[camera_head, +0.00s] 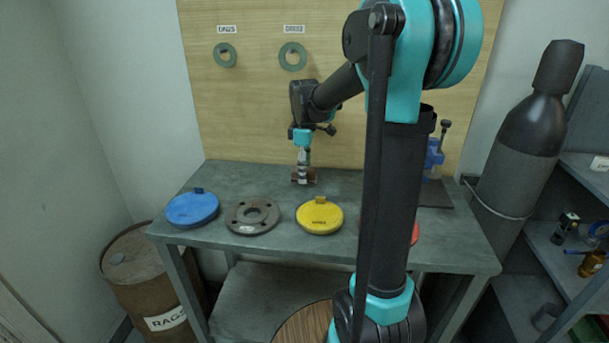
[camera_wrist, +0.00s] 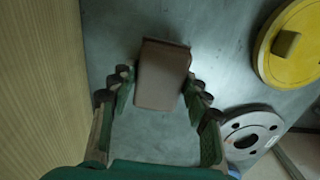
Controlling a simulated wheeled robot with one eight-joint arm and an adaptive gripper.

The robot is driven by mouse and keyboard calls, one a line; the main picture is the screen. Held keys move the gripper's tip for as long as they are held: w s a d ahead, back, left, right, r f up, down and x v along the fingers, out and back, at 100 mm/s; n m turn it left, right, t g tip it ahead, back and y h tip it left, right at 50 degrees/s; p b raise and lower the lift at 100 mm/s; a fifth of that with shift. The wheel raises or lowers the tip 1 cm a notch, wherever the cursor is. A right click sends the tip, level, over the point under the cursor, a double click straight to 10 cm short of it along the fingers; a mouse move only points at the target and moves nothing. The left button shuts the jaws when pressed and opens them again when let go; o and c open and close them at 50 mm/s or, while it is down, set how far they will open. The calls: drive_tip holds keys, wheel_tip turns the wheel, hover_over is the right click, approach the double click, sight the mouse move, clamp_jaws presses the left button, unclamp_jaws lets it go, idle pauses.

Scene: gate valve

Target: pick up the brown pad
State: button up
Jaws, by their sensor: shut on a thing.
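The brown pad (camera_wrist: 162,72) is a flat-faced brown block between the two fingers of my gripper (camera_wrist: 159,92) in the wrist view. The fingers are shut on its two sides. In the head view my gripper (camera_head: 303,178) points down at the back of the grey workbench, and the brown pad (camera_head: 311,175) shows partly behind the fingers. The pad is at or just above the bench top; I cannot tell whether it touches.
On the workbench (camera_head: 255,173) lie a blue disc (camera_head: 192,209), a grey bolted flange (camera_head: 251,217) and a yellow disc (camera_head: 320,216). A red thing (camera_head: 415,234) is mostly hidden by my arm. A blue vise-like tool (camera_head: 433,158) stands at right. A wooden board (camera_head: 240,110) rises behind.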

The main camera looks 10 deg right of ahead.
wheel_tip(320, 180, up, 5)
drive_tip(key=shift+s+a+r, duration=0.15)
drive_tip(key=shift+s+a, duration=0.05)
drive_tip(key=shift+s, duration=0.35)
drive_tip(key=s+a, duration=0.2)
drive_tip(key=s, duration=0.6)
drive_tip(key=s+a, duration=0.3)
drive_tip(key=s, duration=0.6)
drive_tip(key=shift+s+a, duration=0.3)
drive_tip(key=shift+a, duration=0.05)
